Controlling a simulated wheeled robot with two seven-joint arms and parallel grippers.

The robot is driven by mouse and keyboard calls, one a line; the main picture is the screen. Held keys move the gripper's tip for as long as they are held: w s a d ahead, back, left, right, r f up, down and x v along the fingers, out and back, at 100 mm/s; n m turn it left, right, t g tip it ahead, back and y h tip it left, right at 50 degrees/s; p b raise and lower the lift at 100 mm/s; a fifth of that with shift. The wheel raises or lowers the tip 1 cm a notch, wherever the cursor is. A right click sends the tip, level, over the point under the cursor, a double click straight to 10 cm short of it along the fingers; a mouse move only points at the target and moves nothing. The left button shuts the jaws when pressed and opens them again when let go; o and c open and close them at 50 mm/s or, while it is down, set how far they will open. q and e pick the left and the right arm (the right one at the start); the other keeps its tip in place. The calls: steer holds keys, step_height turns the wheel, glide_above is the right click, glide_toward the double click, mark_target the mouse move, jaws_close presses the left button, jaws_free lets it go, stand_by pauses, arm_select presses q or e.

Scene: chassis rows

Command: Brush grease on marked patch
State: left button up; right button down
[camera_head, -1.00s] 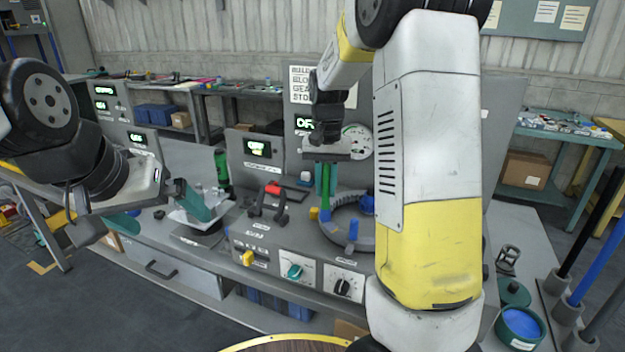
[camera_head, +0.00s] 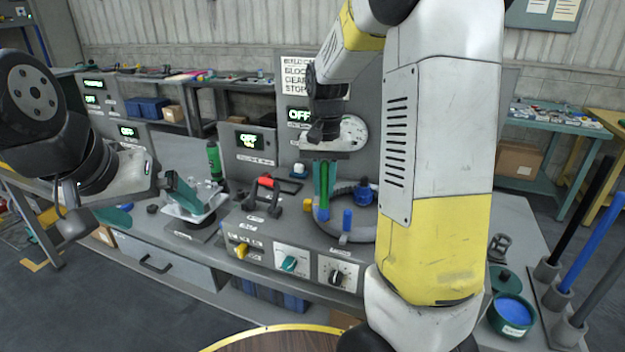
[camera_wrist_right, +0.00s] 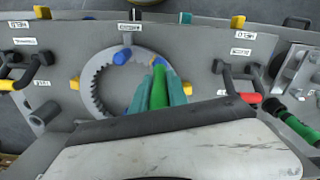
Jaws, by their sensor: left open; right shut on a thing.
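My right gripper (camera_head: 325,170) is shut on a green-handled brush (camera_head: 324,188), pointing down over the grey toothed ring (camera_head: 364,237) on the bench. In the right wrist view the green handle (camera_wrist_right: 158,90) stands between teal fingers, above the right part of the ring (camera_wrist_right: 93,90). Whether the brush end touches the ring cannot be told. Blue parts (camera_head: 347,220) sit on the ring; a marked patch is not clearly visible. A teal pot with a blue filling (camera_head: 515,311) stands at the right. My left gripper (camera_head: 150,205) is open and empty at the left.
A panel with knobs (camera_head: 289,263) fronts the bench, with a red-gripped handle (camera_head: 265,183) above it. Upright black, blue and grey rods (camera_head: 591,243) stand at the right edge.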

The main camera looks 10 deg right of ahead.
steer(key=w, duration=0.5)
steer(key=shift+w+a, duration=0.3)
steer(key=shift+a, duration=0.1)
step_height(320, 180, up, 6)
stand_by(0.8)
steer(key=shift+r, duration=0.1)
step_height(320, 180, up, 3)
steer(key=shift+f, duration=0.1)
stand_by(0.5)
stand_by(0.6)
step_height(320, 180, down, 7)
stand_by(0.6)
